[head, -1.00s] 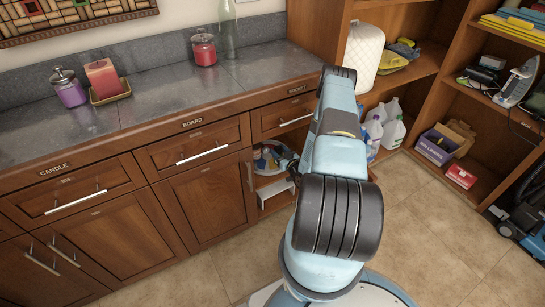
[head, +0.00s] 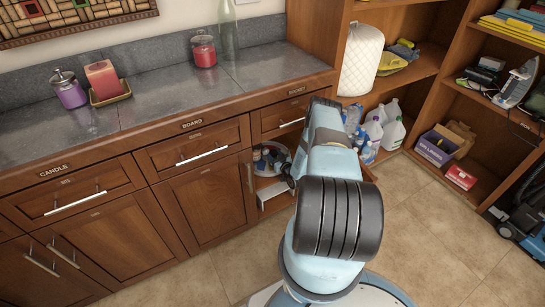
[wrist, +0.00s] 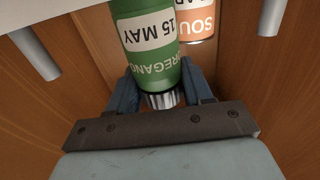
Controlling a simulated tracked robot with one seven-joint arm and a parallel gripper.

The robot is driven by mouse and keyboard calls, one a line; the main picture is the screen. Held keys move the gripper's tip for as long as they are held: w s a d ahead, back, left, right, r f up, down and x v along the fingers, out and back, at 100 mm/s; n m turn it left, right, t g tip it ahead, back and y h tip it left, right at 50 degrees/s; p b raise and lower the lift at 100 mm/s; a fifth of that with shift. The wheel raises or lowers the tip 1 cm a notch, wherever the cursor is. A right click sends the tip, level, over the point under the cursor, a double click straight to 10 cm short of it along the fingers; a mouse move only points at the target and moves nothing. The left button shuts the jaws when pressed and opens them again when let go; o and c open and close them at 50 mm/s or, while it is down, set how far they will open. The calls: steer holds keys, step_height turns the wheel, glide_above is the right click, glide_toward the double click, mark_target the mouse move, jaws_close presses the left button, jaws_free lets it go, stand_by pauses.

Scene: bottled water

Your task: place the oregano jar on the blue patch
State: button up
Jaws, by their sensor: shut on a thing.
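In the head view my arm reaches down to the open compartment below the drawer marked "BUCKET"; the jar cannot be made out there. No blue patch can be made out in either view.
An orange-labelled jar (wrist: 196,22) is close behind the oregano jar. Wooden cabinet surfaces flank my gripper. On the counter stand a purple jar (head: 69,92), a pink candle (head: 102,78) and a red jar (head: 204,51). White jugs (head: 391,133) stand on the right shelf.

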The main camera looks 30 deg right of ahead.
steer(key=shift+f, duration=0.35)
steer(key=o, duration=1.1)
steer(key=shift+f, duration=0.1)
steer(key=s, duration=0.8)
steer(key=s+d, duration=0.1)
steer(key=s, duration=0.3)
steer(key=shift+d, duration=0.1)
